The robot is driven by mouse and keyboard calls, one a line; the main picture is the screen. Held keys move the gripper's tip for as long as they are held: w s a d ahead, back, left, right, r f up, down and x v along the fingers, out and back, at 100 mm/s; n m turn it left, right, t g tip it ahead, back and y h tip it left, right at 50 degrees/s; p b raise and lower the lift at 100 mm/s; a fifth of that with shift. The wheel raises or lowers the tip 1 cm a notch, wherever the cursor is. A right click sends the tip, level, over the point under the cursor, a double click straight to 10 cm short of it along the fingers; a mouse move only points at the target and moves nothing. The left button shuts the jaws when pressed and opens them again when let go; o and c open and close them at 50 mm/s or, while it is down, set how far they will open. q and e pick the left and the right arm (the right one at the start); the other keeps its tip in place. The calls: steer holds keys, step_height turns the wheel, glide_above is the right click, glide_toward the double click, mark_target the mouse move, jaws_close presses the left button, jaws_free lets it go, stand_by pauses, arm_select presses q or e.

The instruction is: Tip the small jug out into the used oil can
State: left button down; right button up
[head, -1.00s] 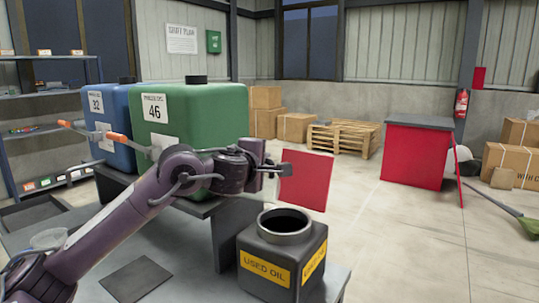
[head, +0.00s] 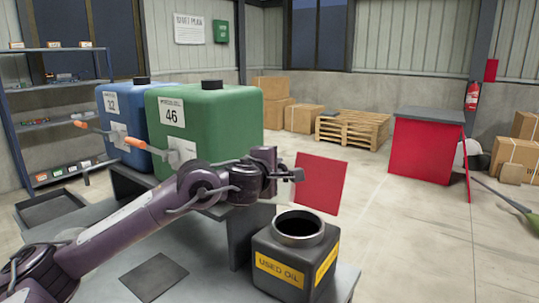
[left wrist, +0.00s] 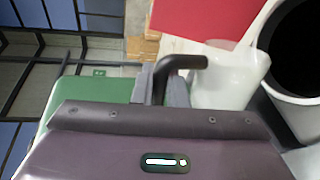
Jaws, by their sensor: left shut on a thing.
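The used oil can (head: 292,262) is a dark square can with a yellow label and a wide round mouth, at the lower middle of the head view. Its pale rim (left wrist: 262,45) and dark opening show at the right of the left wrist view. My left gripper (head: 288,174) is just above and behind the can's mouth in the picture. In the left wrist view it is shut on the dark handle of the small jug (left wrist: 228,78), a whitish translucent vessel beside the can's rim. I cannot make out the jug in the head view, nor its contents or exact tilt.
A green tank (head: 218,128) and a blue tank (head: 116,105) with orange-handled taps stand on a dark bench behind my left arm. A red panel (head: 320,182) stands behind the can. A dark flat plate (head: 156,277) lies on the grey surface. Open floor lies to the right.

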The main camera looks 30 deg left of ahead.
arm_select(q)
steer(key=shift+s+a+r+p, duration=0.1)
steer(key=shift+s+a+p, duration=0.1)
steer(key=shift+a+p, duration=0.3)
steer(key=shift+a+f+n, duration=0.35)
steer(key=shift+f+n, duration=0.25)
steer(key=shift+s+a+f+n+h+p, duration=0.1)
steer(key=shift+a+f+n+h+p, duration=0.15)
steer(key=shift+a+n, duration=0.3)
steer(key=shift+s+a+f+n+h+p, duration=0.15)
steer(key=shift+a+f+n+h, duration=0.15)
steer(key=shift+a+n, duration=0.2)
steer(key=shift+w+d, duration=0.1)
steer(key=shift+w, duration=0.05)
arm_select(e)
steer(key=s+r, duration=0.2)
steer(key=shift+s+a, duration=0.2)
steer(key=shift+s, duration=0.15)
